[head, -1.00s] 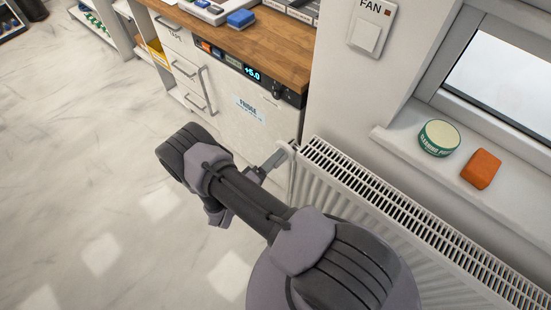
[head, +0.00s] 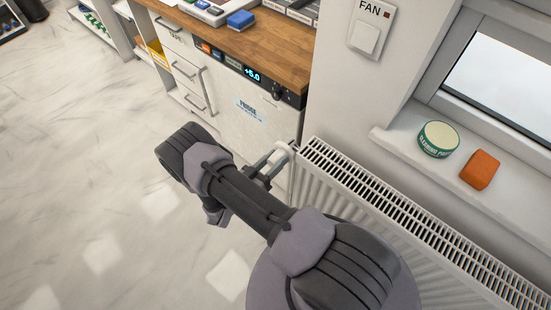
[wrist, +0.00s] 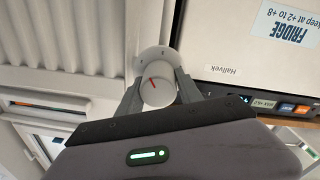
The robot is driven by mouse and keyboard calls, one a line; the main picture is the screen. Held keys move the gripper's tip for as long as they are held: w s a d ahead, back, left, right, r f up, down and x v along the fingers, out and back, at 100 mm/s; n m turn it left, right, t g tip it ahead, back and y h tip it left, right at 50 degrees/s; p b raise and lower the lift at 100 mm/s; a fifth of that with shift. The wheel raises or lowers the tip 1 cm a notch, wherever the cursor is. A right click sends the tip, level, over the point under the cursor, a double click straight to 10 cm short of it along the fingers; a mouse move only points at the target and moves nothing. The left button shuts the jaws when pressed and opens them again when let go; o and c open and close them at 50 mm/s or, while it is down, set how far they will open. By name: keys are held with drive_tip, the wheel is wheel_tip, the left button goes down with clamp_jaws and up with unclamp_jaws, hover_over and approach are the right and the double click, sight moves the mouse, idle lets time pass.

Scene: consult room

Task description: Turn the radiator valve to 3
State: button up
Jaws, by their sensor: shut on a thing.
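The radiator valve (wrist: 157,97) is a round white knob with a red line on its face, in the middle of the wrist view. The line points up and to the left there. A white collar behind it bears small marks, too small to read. My gripper (wrist: 158,80) is shut on the knob, one finger on each side. In the head view my gripper (head: 272,160) reaches the valve from the left, partly hidden by my arm.
The white radiator (head: 390,215) runs right below a sill with a green tin (head: 438,139) and an orange block (head: 481,169). A fridge (head: 235,110) stands close left of the valve, under a wooden counter (head: 270,50). The floor at left is clear.

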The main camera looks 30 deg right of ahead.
drive_tip(key=m, duration=0.5)
drive_tip(key=shift+m+p, duration=0.3)
drive_tip(key=shift+m, duration=0.1)
drive_tip(key=shift+s+m, duration=0.1)
drive_tip(key=shift+m, duration=0.2)
drive_tip(key=o, duration=1.4)
drive_tip(key=shift+c, duration=0.2)
drive_tip(key=p+v, duration=0.2)
drive_tip(key=v, duration=1.5)
drive_tip(key=shift+a+r+p, duration=0.2)
drive_tip(key=shift+a+p, duration=0.05)
drive_tip(key=shift+p, duration=0.05)
